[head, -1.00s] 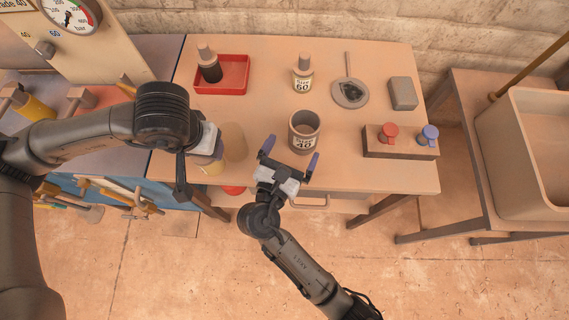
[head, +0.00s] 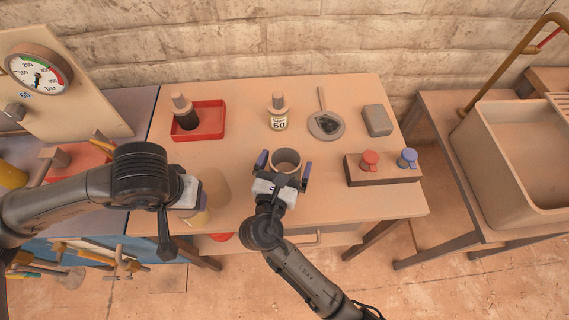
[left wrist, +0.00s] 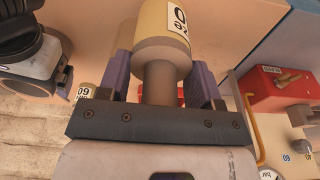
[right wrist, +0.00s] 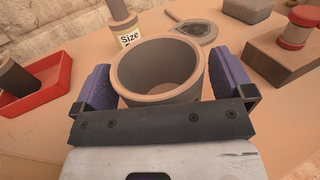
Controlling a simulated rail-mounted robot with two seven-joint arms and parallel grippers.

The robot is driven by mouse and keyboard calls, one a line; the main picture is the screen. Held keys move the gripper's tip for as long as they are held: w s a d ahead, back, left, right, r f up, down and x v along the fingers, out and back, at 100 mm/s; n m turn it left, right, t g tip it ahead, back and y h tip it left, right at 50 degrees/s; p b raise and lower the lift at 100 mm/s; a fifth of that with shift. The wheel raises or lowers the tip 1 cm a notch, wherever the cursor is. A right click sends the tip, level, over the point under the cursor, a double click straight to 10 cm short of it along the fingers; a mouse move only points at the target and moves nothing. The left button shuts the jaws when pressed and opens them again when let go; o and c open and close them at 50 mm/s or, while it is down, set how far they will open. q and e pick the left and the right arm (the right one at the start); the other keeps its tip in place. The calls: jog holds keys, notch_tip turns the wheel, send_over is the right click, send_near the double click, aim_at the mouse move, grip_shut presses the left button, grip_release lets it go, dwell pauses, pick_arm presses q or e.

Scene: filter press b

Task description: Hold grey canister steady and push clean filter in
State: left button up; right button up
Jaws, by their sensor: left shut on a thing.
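The grey canister (head: 286,158) stands upright and open-topped near the front of the table; its empty-looking mouth shows in the right wrist view (right wrist: 160,68). My right gripper (head: 285,166) is open, with one finger on each side of the canister and a small gap visible at the right finger. My left gripper (left wrist: 160,82) is shut on the neck of a cream filter (left wrist: 163,42) with a partly visible label. In the head view this filter (head: 200,217) is mostly hidden below my left gripper (head: 190,196), left of the canister.
A red tray (head: 216,112) with a dark filter (head: 186,116) stands at the back left. A Size 60 filter (head: 279,118), a round dish (head: 326,126) and a grey block (head: 377,120) stand behind. A block with red and blue knobs (head: 385,172) is to the right.

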jog(key=c, duration=1.1)
jog(key=shift+o, duration=0.2)
